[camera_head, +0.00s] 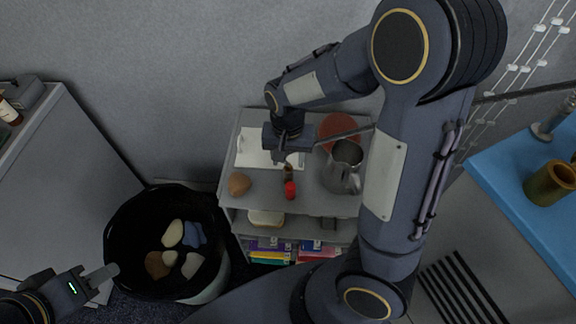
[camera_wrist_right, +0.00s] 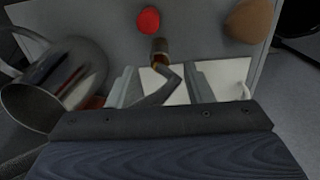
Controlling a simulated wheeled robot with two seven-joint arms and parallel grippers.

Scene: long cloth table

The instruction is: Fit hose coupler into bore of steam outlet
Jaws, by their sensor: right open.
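My right gripper (camera_head: 286,160) points down over a small grey shelf unit. In the right wrist view it (camera_wrist_right: 163,85) is open, its two fingers apart. A bent grey piece with a brown end (camera_wrist_right: 161,50), perhaps the hose coupler, shows between and beyond the fingers; I cannot tell if they touch it. In the head view its brown end (camera_head: 288,172) shows just below the gripper. A hollow olive-brown cylinder (camera_head: 549,184), perhaps the steam outlet, lies tilted on the blue surface at right. My left gripper (camera_head: 102,275) is at lower left, away from both; its opening is unclear.
The shelf top (camera_head: 314,203) also holds a metal pitcher (camera_head: 343,172), a red object (camera_head: 290,190), a brown rounded object (camera_head: 239,184), a red disc (camera_head: 340,131) and a white sheet (camera_head: 252,148). A black-lined bin (camera_head: 133,232) stands left. The blue surface (camera_head: 507,160) is at right.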

